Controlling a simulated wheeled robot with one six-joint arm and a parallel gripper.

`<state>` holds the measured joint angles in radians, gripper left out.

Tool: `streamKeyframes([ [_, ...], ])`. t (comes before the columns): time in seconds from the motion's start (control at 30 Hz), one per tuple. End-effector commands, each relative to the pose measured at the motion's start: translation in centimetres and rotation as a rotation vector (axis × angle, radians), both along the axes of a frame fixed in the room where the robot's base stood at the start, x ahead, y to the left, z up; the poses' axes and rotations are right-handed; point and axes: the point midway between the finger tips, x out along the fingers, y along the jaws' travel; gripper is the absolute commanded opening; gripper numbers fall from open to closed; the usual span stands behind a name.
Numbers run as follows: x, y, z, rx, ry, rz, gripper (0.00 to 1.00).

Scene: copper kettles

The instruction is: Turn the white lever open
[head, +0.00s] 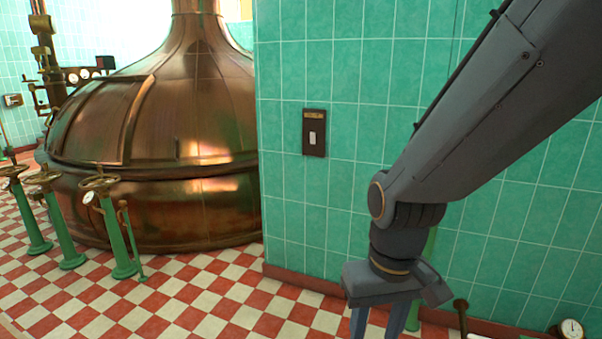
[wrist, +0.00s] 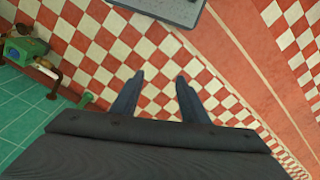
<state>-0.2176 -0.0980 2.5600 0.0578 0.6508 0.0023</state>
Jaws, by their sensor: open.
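My gripper (head: 378,325) hangs at the bottom of the head view, pointing down in front of the green tiled wall. In the wrist view its two fingers (wrist: 160,76) are spread apart with nothing between them, above the checkered floor. A green valve fitting (wrist: 25,48) with brass parts stands at the left of the wrist view, apart from the fingers. A small pale lever-like piece (wrist: 45,68) shows at its side; it is too small to tell its position. No white lever shows clearly in the head view.
A dark wall plate with a white switch (head: 313,133) is on the tiles. A copper kettle (head: 170,130) and green handwheel stands (head: 112,225) are at the left. A gauge (head: 571,329) and a brass knob (head: 460,304) are low at the right. The checkered floor (head: 190,300) is open.

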Motion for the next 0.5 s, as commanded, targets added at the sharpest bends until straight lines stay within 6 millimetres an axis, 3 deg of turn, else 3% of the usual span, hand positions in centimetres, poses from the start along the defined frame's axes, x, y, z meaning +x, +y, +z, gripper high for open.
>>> streamKeyframes([
  [0.03, -0.4, -0.8, 1.8, -0.004, 0.005, -0.023, 0.41],
  [0.2, -1.0, -3.3, 4.9, -0.017, 0.012, -0.084, 0.41],
  [0.5, -2.0, -6.7, 8.6, -0.032, 0.023, -0.165, 0.41],
])
